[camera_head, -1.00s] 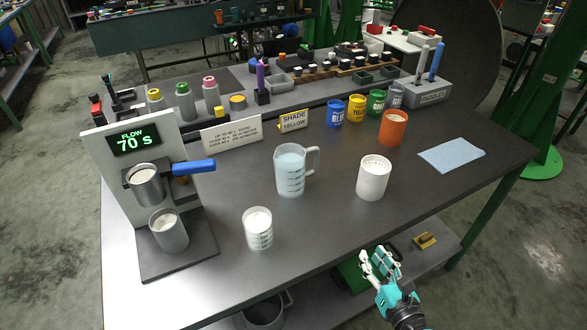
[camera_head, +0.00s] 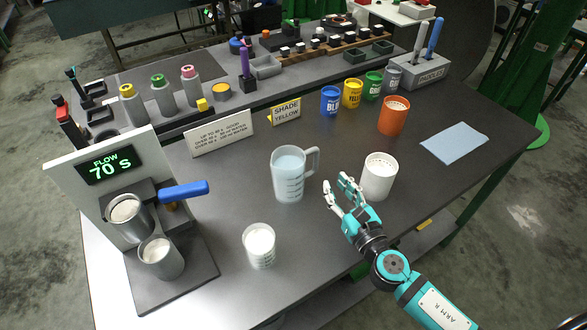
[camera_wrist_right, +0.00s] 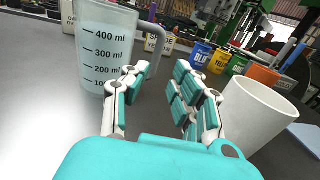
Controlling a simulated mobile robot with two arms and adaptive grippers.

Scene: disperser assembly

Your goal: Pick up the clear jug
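The clear jug (camera_head: 288,175) stands upright on the grey table, with its handle (camera_head: 313,160) on the right side. In the right wrist view the jug (camera_wrist_right: 104,50) shows volume marks and its handle faces the gripper side. My right gripper (camera_head: 336,190) is open and empty over the table, right of the jug and left of the white cup (camera_head: 379,178). In the right wrist view its fingers (camera_wrist_right: 152,95) are spread, apart from the jug, with the white cup (camera_wrist_right: 255,110) to the right. My left gripper is not in view.
A small marked beaker (camera_head: 259,246) stands in front of the jug. The dispenser machine (camera_head: 110,175) with a blue handle is at left. An orange cup (camera_head: 393,115), paint cans (camera_head: 331,101) and a blue cloth (camera_head: 454,144) lie behind and right. The table's middle is mostly clear.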

